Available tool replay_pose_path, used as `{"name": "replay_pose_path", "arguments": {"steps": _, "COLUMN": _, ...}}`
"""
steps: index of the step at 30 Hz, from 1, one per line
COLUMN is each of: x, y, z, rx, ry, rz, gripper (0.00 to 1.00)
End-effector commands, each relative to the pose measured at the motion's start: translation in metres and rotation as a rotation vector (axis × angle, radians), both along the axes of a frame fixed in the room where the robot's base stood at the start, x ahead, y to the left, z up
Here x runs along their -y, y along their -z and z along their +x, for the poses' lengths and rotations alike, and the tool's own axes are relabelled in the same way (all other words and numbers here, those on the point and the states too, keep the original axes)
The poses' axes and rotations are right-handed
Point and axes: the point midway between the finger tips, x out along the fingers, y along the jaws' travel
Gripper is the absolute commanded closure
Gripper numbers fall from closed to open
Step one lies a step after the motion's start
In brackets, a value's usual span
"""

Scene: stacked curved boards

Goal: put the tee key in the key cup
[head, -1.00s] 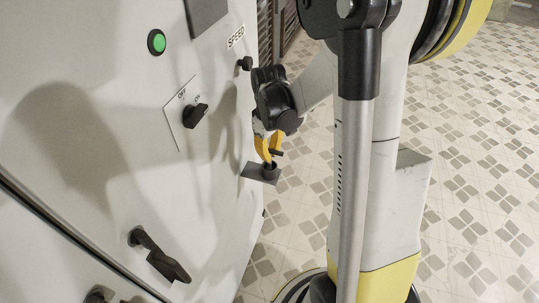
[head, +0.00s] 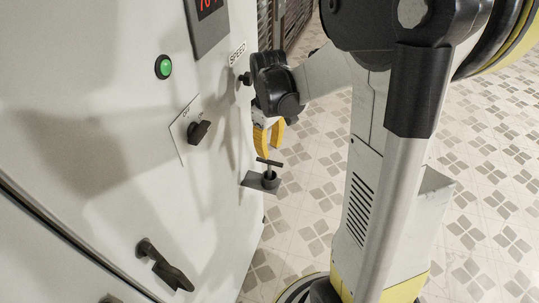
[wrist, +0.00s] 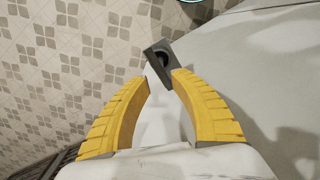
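The tee key (head: 269,162) is dark, with a crossbar on top. It stands upright with its stem down in the key cup (head: 270,182), a small dark cup on a grey bracket at the side of the white cabinet. My gripper (head: 268,152) has yellow fingers and is just above the key, apart from its crossbar as far as I can see. In the wrist view the fingers of my gripper (wrist: 161,80) are spread with nothing between them. The cup (wrist: 158,57) shows there beyond the fingertips; the key is hard to make out in it.
The white cabinet (head: 110,130) fills the left, with a green button (head: 163,67), a rotary switch (head: 199,132), a dark handle (head: 163,266) and a small knob (head: 245,78) sticking out. Patterned tile floor (head: 480,170) is open to the right.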

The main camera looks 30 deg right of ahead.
Motion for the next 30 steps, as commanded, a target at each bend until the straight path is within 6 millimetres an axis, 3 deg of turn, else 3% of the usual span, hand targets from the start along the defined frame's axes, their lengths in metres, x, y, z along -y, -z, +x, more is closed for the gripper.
{"name": "replay_pose_path", "arguments": {"steps": 3, "x": 0.0, "y": -0.026, "z": 0.0, "rx": 0.0, "ry": 0.0, "rz": 0.0, "gripper": 0.72}}
{"name": "replay_pose_path", "arguments": {"steps": 11, "x": -0.005, "y": -0.049, "z": -0.003, "rx": 0.015, "ry": 0.007, "rz": -0.005, "gripper": 0.72}}
{"name": "replay_pose_path", "arguments": {"steps": 14, "x": -0.019, "y": -0.064, "z": -0.011, "rx": 0.063, "ry": 0.029, "rz": -0.015, "gripper": 0.72}}
{"name": "replay_pose_path", "arguments": {"steps": 21, "x": -0.079, "y": -0.11, "z": -0.054, "rx": 0.311, "ry": 0.147, "rz": -0.018, "gripper": 0.72}}
{"name": "replay_pose_path", "arguments": {"steps": 30, "x": -0.127, "y": -0.123, "z": -0.101, "rx": 0.567, "ry": 0.276, "rz": 0.073, "gripper": 0.72}}
